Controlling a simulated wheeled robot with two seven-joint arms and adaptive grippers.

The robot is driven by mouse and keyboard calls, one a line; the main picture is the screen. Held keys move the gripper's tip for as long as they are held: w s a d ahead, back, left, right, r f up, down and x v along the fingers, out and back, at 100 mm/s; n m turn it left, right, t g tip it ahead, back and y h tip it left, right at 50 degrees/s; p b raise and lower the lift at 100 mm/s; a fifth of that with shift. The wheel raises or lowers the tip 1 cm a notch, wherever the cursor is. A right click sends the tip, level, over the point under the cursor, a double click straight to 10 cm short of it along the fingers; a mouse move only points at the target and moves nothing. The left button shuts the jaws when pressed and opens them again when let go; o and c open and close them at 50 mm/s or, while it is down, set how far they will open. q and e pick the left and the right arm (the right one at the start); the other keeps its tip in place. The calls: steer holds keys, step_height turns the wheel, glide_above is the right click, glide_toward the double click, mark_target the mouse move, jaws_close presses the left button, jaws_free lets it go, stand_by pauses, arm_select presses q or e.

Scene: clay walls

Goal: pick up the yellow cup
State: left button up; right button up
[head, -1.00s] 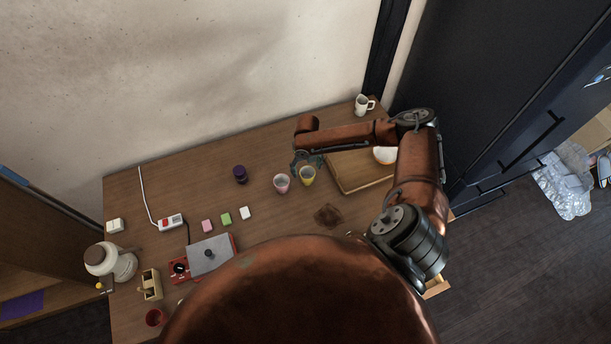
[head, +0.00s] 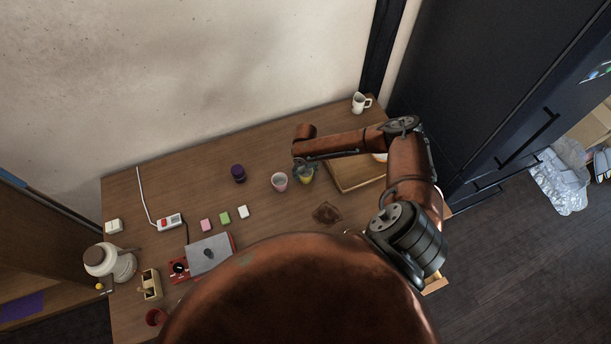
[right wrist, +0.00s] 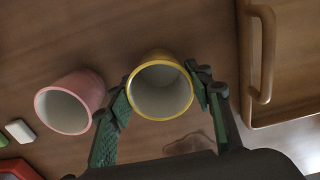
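The yellow cup (head: 306,177) stands on the wooden table, partly hidden by my right gripper (head: 302,168) in the head view. In the right wrist view the yellow cup (right wrist: 160,86) has a white inside and sits between the two green-padded fingers of the right gripper (right wrist: 163,97). The fingers are spread on either side of its rim. The left finger is close to the cup and the right finger is close too; I cannot tell whether they touch it. My left gripper is not in view.
A pink cup (head: 279,182) stands just left of the yellow one; it also shows in the wrist view (right wrist: 69,104). A wooden tray (head: 345,181) with a handle lies to the right. A purple jar (head: 239,174) and a white mug (head: 360,103) stand farther off.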

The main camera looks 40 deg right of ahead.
steer(key=c, duration=0.6)
steer(key=shift+c, duration=0.3)
steer(key=shift+r, duration=0.1)
